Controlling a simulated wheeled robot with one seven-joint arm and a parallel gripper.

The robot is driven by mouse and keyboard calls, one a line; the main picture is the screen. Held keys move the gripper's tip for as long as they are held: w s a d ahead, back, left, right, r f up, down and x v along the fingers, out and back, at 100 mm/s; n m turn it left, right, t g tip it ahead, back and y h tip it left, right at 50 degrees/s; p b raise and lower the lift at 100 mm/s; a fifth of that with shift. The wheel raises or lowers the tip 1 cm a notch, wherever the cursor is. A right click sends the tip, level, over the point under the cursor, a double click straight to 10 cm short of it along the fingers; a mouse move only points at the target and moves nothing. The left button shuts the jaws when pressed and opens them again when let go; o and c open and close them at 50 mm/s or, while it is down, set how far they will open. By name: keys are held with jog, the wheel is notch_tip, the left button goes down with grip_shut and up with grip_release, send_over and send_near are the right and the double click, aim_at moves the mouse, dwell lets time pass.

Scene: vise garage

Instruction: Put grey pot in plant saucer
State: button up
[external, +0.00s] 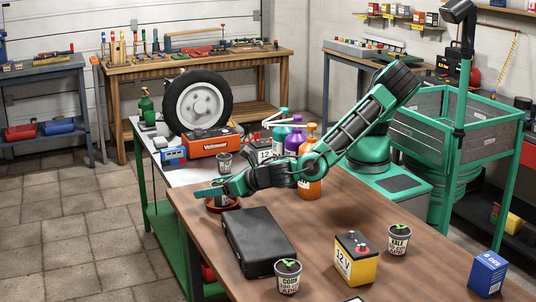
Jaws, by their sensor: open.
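A terracotta plant saucer (232,207) sits near the far left corner of the brown table. A grey pot (221,200) appears to stand in the saucer, partly hidden by my gripper. My gripper (210,191) is open and reaches in from the right, at the top of this pot. Whether its fingers touch the pot is too small to tell. Another grey pot (224,163) stands farther back, by the red machine. Dark grey labelled pots with seedlings stand on the brown table: a corn pot (288,281) at the front and a kale pot (398,242) at the right.
A black case (258,241) lies just in front of the saucer. A yellow 12 V battery (355,262) and a blue box (487,272) stand to the right. The table's middle right is clear.

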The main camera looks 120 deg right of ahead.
jog(key=v, duration=1.1)
jog(key=shift+a, duration=0.15)
jog(key=shift+s, duration=0.15)
